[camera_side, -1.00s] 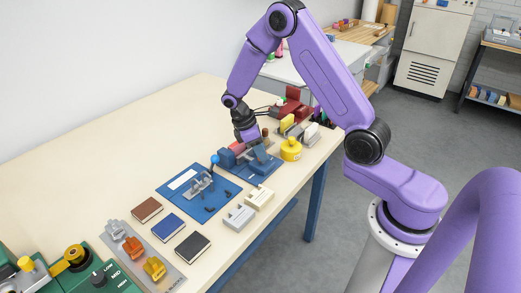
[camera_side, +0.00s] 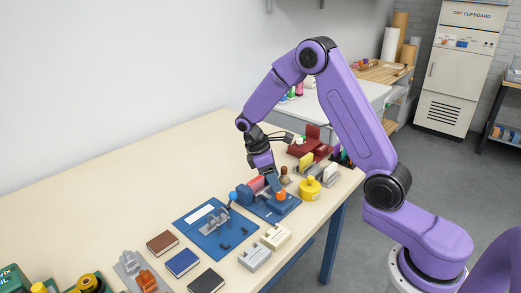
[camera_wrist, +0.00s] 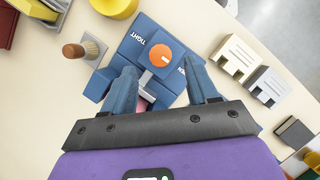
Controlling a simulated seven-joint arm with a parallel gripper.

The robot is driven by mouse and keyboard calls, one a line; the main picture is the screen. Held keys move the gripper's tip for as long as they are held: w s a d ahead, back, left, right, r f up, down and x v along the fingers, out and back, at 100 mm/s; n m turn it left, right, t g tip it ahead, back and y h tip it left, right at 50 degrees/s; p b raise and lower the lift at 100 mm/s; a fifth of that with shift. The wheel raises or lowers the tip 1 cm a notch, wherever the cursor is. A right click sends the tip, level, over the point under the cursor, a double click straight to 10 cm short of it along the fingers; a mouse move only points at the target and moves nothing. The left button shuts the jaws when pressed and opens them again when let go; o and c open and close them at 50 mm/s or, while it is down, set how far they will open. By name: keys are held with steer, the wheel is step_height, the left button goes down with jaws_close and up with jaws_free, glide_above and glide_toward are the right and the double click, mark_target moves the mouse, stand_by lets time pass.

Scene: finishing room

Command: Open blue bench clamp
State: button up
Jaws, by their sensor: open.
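The blue bench clamp (camera_side: 262,207) sits on the table right of centre in the side view. It fills the upper middle of the wrist view (camera_wrist: 135,45), with a white TIGHT label. An orange round knob (camera_wrist: 161,53) with a white mark tops it; the knob also shows in the side view (camera_side: 281,196). A silver bar runs from the knob toward my wrist. A pinkish-red part (camera_side: 256,184) lies beside my fingers. My gripper (camera_wrist: 158,72) is open, its blue fingers pointing down on either side of the bar. Whether they touch the clamp I cannot tell.
A blue plate (camera_side: 200,239) with a toggle clamp and blue-knobbed lever lies nearby. A yellow pot (camera_side: 310,190), a wooden-handled brush (camera_wrist: 75,50) and cream and grey blocks (camera_wrist: 236,58) surround the clamp. The table's left rear is clear.

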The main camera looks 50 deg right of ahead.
steer(key=v, duration=1.2)
steer(key=shift+r, duration=0.4)
steer(key=shift+a, duration=0.1)
steer(key=s+a+n+t+y, duration=0.1)
steer(key=s+a+n+t, duration=0.15)
steer(key=s+a, duration=0.85)
steer(key=s+d+y, duration=0.1)
steer(key=s, duration=0.9)
steer(key=s+d+f+y, duration=0.1)
steer(key=s+d, duration=0.1)
steer(key=s, duration=0.9)
steer(key=shift+s+d+f+n+t+y, duration=0.2)
steer(key=shift+d+f+n+t+y, duration=0.1)
steer(key=shift+n+t+y, duration=0.15)
